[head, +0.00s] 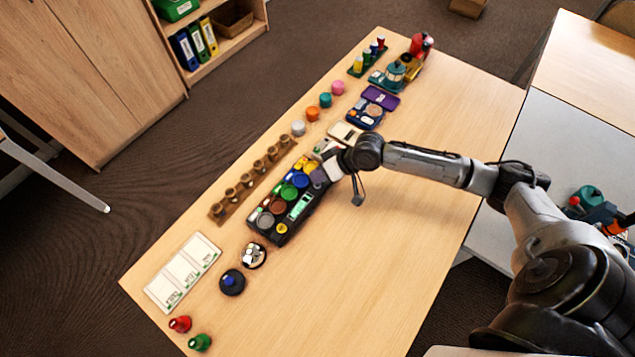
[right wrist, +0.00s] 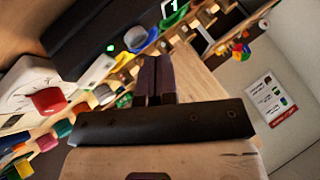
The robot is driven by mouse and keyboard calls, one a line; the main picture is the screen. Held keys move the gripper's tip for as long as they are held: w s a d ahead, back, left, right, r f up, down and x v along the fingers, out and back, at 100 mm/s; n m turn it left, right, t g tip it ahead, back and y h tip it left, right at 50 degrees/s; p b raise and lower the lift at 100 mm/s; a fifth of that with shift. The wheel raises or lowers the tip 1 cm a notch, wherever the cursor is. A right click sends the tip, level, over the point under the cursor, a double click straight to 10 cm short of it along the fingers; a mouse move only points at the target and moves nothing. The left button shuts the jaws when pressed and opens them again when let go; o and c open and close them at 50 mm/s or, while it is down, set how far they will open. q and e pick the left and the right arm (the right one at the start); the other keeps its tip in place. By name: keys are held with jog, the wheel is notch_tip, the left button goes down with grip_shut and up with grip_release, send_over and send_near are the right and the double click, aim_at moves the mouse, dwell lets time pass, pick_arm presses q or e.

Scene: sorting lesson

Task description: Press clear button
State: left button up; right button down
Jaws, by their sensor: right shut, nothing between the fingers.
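A black console (head: 283,238) with several coloured round buttons and a green display (head: 300,206) lies on the table in the head view. Its buttons include blue (head: 301,180), green (head: 289,192), brown (head: 277,205) and grey (head: 265,220); I cannot read which one is the clear button. My right gripper (head: 319,178) is over the console's far right end, and I cannot tell if it touches. In the right wrist view its dark fingers (right wrist: 155,78) are together with nothing between them. My left gripper is out of view.
A wooden holder with several cups (head: 250,180) runs along the console's left side. A white three-part card (head: 184,272), a black disc with a blue knob (head: 232,282), and red and green pieces stand nearer. The table's right side (head: 350,270) is clear.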

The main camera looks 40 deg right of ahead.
jog(key=shift+f, duration=0.35)
jog(key=shift+f, duration=0.15)
dwell(0.4)
jog(key=shift+f, duration=0.35)
jog(key=shift+r, duration=0.15)
dwell(0.5)
jog(key=shift+r+p, duration=0.8)
jog(key=shift+p, duration=0.35)
jog(key=shift+r+p, duration=0.45)
jog(key=shift+p, duration=0.05)
notch_tip(320, 180, up, 4)
jog(key=p, duration=0.4)
